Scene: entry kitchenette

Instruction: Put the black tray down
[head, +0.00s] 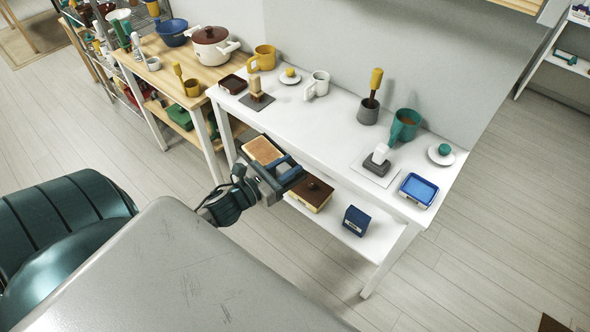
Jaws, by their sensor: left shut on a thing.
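My left gripper (272,181) reaches in from the left, in front of the white table's lower shelf. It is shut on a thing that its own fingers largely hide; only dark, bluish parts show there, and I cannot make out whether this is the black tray. A small dark tray with a reddish-brown inside (232,84) lies at the left end of the white table top (315,127), well apart from the gripper. My right gripper is not in view.
The lower shelf holds a tan-topped box (262,150), a brown box (316,195) and a blue box (356,220). On top are a blue tray (418,190), a teal mug (404,126), a grey pot (367,112) and several other items. A wooden table (172,66) adjoins at left.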

